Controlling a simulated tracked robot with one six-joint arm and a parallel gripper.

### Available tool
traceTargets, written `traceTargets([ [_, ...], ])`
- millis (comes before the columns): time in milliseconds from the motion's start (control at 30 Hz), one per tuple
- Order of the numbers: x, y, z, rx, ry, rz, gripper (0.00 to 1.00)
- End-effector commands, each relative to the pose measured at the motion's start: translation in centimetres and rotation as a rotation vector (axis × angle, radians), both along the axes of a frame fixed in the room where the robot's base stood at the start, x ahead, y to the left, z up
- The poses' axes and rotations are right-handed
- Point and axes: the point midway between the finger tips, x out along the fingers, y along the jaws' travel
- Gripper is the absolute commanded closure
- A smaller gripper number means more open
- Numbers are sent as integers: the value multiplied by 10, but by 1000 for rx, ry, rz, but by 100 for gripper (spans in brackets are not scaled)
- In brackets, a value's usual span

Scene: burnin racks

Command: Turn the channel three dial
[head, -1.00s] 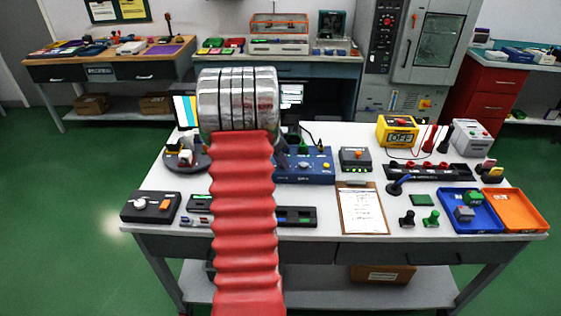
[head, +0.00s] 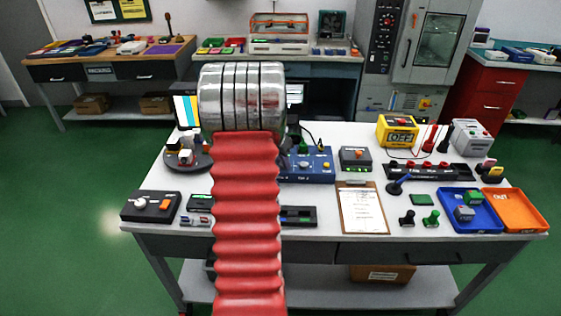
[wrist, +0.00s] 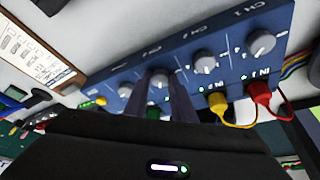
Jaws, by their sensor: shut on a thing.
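The blue channel box (wrist: 110,80) spans the wrist view with a row of grey dials; it also shows in the head view (head: 318,178), partly behind my arm. The label CH 1 reads at its right end. The channel three dial (wrist: 159,78) is third from the right. My gripper (wrist: 158,92) is shut on this dial, with one dark finger at each side. The channel two dial (wrist: 205,62) and channel one dial (wrist: 262,43) stand clear to the right. In the head view my gripper is hidden behind my arm.
A yellow plug (wrist: 217,104) and a red plug (wrist: 262,95) with cables sit close to the right of my fingers. A clipboard (head: 362,208) lies in front of the box.

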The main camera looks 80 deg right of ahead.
Motion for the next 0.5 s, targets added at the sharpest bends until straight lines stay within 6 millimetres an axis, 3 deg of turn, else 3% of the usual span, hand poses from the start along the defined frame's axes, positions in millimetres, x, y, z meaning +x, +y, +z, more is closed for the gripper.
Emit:
traceTargets([
  [500, -7, 0, -1, 0, 2, 317, 100],
])
